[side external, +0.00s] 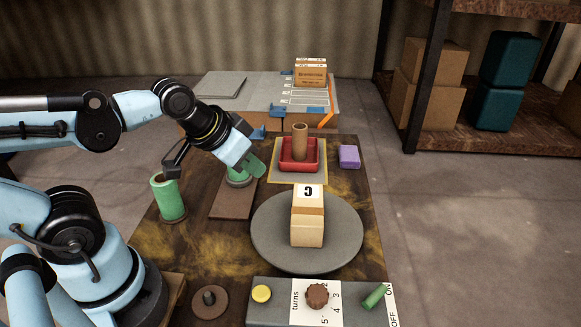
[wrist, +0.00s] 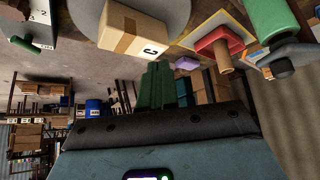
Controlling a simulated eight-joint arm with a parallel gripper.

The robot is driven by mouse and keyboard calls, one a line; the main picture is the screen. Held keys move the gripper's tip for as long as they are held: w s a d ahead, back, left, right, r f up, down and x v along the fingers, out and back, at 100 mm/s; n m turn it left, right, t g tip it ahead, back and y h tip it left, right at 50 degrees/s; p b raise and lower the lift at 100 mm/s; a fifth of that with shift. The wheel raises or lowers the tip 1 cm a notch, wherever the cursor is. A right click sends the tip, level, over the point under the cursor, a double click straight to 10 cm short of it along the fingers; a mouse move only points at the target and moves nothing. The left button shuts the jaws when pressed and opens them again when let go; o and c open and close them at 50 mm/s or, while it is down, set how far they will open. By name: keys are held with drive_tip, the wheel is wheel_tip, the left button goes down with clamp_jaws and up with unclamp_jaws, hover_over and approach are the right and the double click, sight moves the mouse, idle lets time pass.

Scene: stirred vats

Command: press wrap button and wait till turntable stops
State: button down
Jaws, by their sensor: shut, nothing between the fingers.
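The control panel (side external: 270,315) stands at the front. It has a yellow button (side external: 261,293) at its left, a brown "turns" knob (side external: 317,296) in the middle and a green switch (side external: 375,296) leaning toward ON. No label reading "wrap" is legible. The grey round turntable (side external: 270,250) lies behind the panel and bears a tan carton (side external: 307,225). The carton also shows in the wrist view (wrist: 131,31). My gripper (side external: 258,167) is shut and empty, above the table behind and left of the turntable, away from the panel. Its green fingers show in the wrist view (wrist: 157,85).
A red tray (side external: 315,165) holds a brown tube (side external: 300,142). A purple block (side external: 349,157) lies right of it. A brown spindle base (side external: 209,300) is left of the panel.

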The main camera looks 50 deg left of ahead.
drive_tip(key=s+d+m+g+h, duration=0.1)
drive_tip(key=s+d+m+g, duration=0.25)
drive_tip(key=d, duration=0.35)
wheel_tip(320, 180, up, 3)
drive_tip(key=m+g+y, duration=0.1)
drive_tip(key=m+g, duration=0.3)
drive_tip(key=m, duration=0.1)
hover_over(264, 287)
drive_tip(key=shift+t, duration=0.25)
drive_tip(key=shift+f, duration=0.15)
drive_tip(key=shift+f, duration=6.9)
